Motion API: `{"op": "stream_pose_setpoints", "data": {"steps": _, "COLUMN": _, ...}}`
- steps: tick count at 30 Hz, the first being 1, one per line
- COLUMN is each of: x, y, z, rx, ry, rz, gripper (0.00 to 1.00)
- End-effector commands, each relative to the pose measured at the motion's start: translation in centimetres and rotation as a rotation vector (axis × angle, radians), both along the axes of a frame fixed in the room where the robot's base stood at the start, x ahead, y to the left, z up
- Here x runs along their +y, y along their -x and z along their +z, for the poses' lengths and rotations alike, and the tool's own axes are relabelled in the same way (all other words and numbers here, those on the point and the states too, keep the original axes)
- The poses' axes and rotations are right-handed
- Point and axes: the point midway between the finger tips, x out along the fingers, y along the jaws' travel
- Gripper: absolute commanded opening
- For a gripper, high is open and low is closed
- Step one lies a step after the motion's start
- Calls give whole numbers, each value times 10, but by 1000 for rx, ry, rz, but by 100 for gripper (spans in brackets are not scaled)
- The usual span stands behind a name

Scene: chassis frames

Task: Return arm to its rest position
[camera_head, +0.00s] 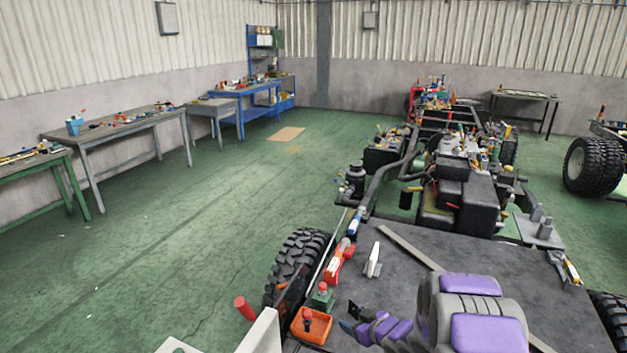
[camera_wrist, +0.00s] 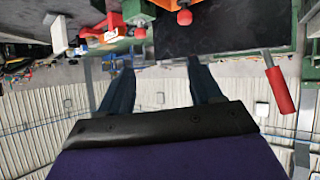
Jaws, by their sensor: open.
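My purple and grey arm is folded at the lower right of the head view, above the dark flat top of the chassis frame (camera_head: 400,290). My gripper (camera_head: 350,318) points left, beside an orange tray (camera_head: 318,334) that holds a red-knobbed item. In the wrist view my gripper (camera_wrist: 160,66) shows two dark fingers spread apart with nothing between them. That view appears upside down, with the wall low and the chassis top along the upper edge.
A red handle (camera_head: 245,308), a green block (camera_head: 322,297) and a red tool (camera_head: 339,262) are near my gripper. A large tyre (camera_head: 298,258) is at the chassis's left. Workbenches (camera_head: 125,125) line the left wall. Green floor (camera_head: 200,230) between is mostly clear.

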Motion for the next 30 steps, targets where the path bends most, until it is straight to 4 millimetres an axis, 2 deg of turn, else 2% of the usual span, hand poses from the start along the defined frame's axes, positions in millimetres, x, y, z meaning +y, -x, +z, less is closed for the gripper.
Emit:
{"op": "stream_pose_setpoints", "data": {"steps": 1, "x": -9, "y": -1, "z": 15, "rx": 11, "ry": 47, "rz": -32, "gripper": 64}}
{"op": "stream_pose_setpoints", "data": {"steps": 7, "x": -52, "y": 17, "z": 54, "rx": 119, "ry": 216, "rz": -191, "gripper": 64}}
{"op": "stream_pose_setpoints", "data": {"steps": 14, "x": -89, "y": 69, "z": 100, "rx": 275, "ry": 338, "rz": -369, "gripper": 64}}
{"op": "stream_pose_setpoints", "data": {"steps": 18, "x": -101, "y": 113, "z": 126, "rx": 385, "ry": 377, "rz": -469, "gripper": 64}}
{"op": "stream_pose_setpoints", "data": {"steps": 22, "x": -105, "y": 163, "z": 147, "rx": 495, "ry": 392, "rz": -544, "gripper": 64}}
{"op": "stream_pose_setpoints", "data": {"steps": 26, "x": -101, "y": 218, "z": 164, "rx": 618, "ry": 390, "rz": -601, "gripper": 64}}
{"op": "stream_pose_setpoints", "data": {"steps": 30, "x": -88, "y": 281, "z": 180, "rx": 754, "ry": 371, "rz": -640, "gripper": 64}}
